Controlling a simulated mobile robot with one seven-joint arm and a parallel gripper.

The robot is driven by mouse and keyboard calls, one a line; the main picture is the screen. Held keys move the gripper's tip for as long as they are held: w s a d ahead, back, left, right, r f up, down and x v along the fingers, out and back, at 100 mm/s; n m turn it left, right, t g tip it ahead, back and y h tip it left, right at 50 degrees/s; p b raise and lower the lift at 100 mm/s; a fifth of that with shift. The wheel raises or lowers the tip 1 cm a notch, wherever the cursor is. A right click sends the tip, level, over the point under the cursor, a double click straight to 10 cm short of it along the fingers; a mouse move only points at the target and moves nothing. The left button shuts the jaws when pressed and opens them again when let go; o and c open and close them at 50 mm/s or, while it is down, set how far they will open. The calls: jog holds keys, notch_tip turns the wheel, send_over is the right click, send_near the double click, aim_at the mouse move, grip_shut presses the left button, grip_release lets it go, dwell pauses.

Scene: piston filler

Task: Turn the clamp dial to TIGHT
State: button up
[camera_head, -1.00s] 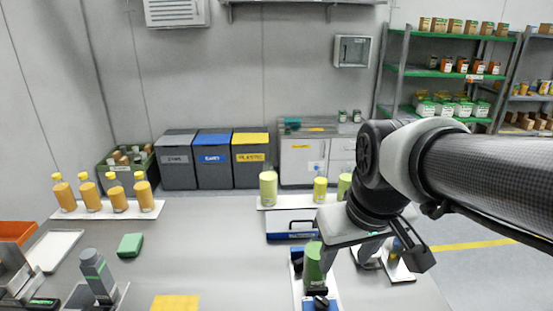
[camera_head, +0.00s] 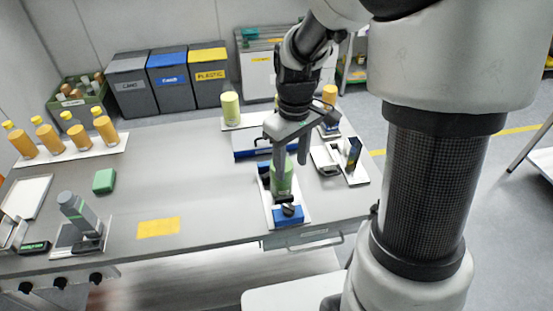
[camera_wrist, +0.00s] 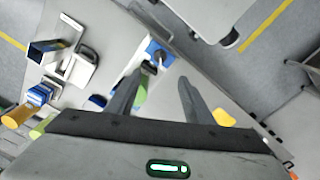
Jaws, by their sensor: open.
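The clamp is a blue block (camera_head: 283,217) at the front end of a white base plate (camera_head: 268,208), near the table's front edge. A dark dial (camera_head: 289,209) sits on the block; its setting is too small to read. A green bottle (camera_head: 281,181) stands just behind it on the plate. My gripper (camera_head: 291,168) is open and points down over the bottle, behind the dial. In the wrist view the open fingers (camera_wrist: 162,76) show, with the dial (camera_wrist: 159,59) and blue block (camera_wrist: 155,49) beyond the fingertips. Part of the green bottle (camera_wrist: 140,97) shows beside one finger.
A blue-and-white case (camera_head: 247,146) lies behind the clamp. A white plate with a grey holder (camera_head: 323,160) stands to its right. A yellow mat (camera_head: 159,227) lies to the left, with clear table between.

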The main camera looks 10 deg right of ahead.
aim_at(289, 208)
notch_tip(289, 208, down, 18)
jog(key=shift+r, duration=0.2)
dwell(0.7)
jog(key=c, duration=1.1)
jog(key=shift+o, duration=0.2)
